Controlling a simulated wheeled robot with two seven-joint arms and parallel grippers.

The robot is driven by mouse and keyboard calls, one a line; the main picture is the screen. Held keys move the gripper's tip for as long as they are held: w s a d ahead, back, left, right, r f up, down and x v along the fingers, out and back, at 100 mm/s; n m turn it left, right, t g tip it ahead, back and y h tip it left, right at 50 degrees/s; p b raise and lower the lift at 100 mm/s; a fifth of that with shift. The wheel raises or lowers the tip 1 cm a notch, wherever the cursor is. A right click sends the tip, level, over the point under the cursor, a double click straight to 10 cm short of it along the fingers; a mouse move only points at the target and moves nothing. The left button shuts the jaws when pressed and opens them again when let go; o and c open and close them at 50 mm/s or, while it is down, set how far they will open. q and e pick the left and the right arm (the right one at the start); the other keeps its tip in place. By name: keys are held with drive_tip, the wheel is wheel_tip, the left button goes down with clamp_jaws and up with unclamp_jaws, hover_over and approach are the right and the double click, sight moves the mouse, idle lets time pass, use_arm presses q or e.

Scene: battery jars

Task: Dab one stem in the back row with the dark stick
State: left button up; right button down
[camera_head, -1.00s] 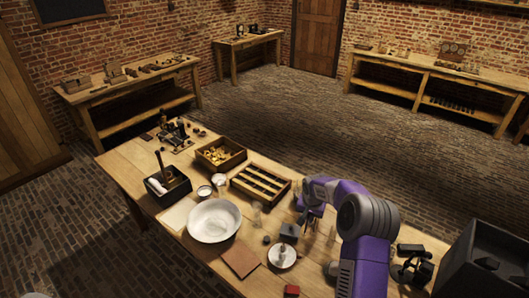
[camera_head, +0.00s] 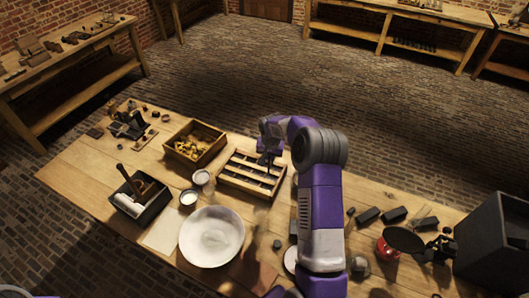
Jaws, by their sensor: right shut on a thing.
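My right gripper (camera_head: 267,160) is over the back right part of a wooden slotted rack (camera_head: 236,184). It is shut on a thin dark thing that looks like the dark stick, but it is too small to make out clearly. I cannot tell whether its tip touches anything in the rack. The rack has several long dark slots between pale wooden bars. Single stems are not distinct, and the gripper covers part of the back row. My left gripper is not in view.
A box of brass-coloured bits (camera_head: 195,146) stands left of the rack. Small white jars (camera_head: 188,197) and a large white bowl (camera_head: 211,236) stand in front. A dark box with a handled tool (camera_head: 142,199) is farther left. Dark blocks (camera_head: 368,215) and a red object (camera_head: 387,250) lie right of my arm.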

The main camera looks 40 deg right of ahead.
drive_tip(key=shift+s+f+b, duration=0.2)
drive_tip(key=shift+f+b, duration=0.1)
drive_tip(key=shift+f, duration=0.35)
drive_tip(key=shift+a+b+x, duration=0.2)
drive_tip(key=shift+b+x, duration=0.65)
drive_tip(key=shift+x, duration=1)
drive_tip(key=shift+s, duration=0.1)
drive_tip(key=shift+f+b, duration=0.2)
drive_tip(key=shift+b, duration=0.35)
drive_tip(key=shift+r, duration=0.1)
drive_tip(key=shift+f+b, duration=0.4)
drive_tip(key=shift+b, duration=0.1)
idle(0.3)
drive_tip(key=shift+r, duration=0.1)
idle(0.8)
